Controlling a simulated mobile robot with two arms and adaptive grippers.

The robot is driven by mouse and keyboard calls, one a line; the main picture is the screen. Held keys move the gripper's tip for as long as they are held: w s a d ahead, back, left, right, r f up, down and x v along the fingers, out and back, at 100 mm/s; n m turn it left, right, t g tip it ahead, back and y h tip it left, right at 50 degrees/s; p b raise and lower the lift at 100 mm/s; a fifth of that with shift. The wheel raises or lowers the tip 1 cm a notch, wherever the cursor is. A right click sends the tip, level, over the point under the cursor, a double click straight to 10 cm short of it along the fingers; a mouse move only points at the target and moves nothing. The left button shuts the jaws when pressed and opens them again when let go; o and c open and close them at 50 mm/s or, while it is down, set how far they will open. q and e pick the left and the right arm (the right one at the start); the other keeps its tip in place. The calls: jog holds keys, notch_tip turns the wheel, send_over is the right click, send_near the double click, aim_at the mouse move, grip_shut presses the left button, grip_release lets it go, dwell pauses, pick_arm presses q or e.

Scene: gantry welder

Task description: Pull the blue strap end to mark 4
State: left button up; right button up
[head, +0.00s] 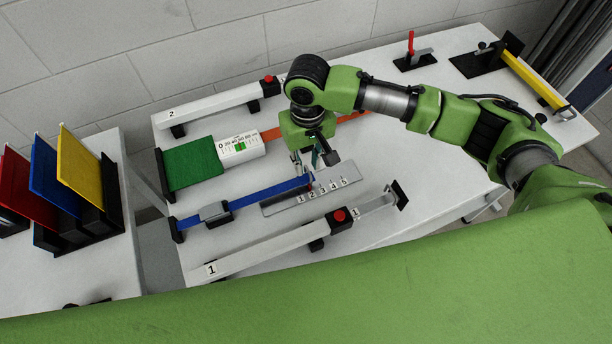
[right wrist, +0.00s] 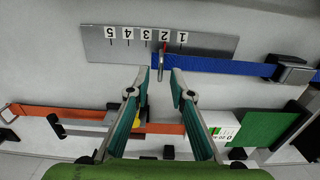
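The blue strap (head: 257,195) runs from a black post on the left through a buckle (head: 215,213) to the grey scale plate (head: 271,210), marked 1 to 5. Its end carries a grey upright tab (right wrist: 160,70) and a red pointer (right wrist: 165,46), which is at about mark 2 in the right wrist view. My right gripper (head: 316,160) is above the strap end in the head view. In the right wrist view its fingertips (right wrist: 159,73) are apart, with the tab showing between them; I cannot see contact. My left gripper is not in view.
An orange strap (head: 353,116) with a green pad (head: 193,163) and a white gauge (head: 240,149) lies behind. Grey bar 1 (head: 270,250) with a red button is in front, and grey bar 2 (head: 215,104) behind. Coloured panels (head: 80,170) stand on the left table.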

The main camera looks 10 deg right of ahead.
grip_shut()
jog(key=shift+w+d+r+p, duration=0.1)
jog(key=shift+d+p, duration=0.6)
jog(key=shift+d, duration=0.25)
jog(key=shift+w+d+p, duration=0.2)
jog(key=shift+d+p, duration=0.35)
jog(key=shift+d, duration=0.4)
jog(key=shift+w+d+p, duration=0.2)
jog(key=shift+d+p, duration=0.35)
jog(key=shift+d, duration=0.4)
jog(key=shift+w+d, duration=0.1)
jog(key=shift+d, duration=0.1)
jog(key=shift+w+d+p, duration=0.25)
jog(key=shift+d+p, duration=0.25)
jog(key=shift+d, duration=0.75)
jog(key=shift+w+d+p, duration=0.2)
jog(key=shift+d+p, duration=0.25)
jog(key=shift+d, duration=0.75)
jog(key=shift+w+d+p, duration=0.15)
jog(key=shift+d+p, duration=0.1)
jog(key=shift+d, duration=0.65)
jog(key=shift+w+d+p, duration=0.2)
jog(key=shift+d, duration=0.75)
jog(key=shift+w+d+p, duration=0.15)
jog(key=shift+d+p, duration=0.1)
jog(key=shift+d, duration=0.65)
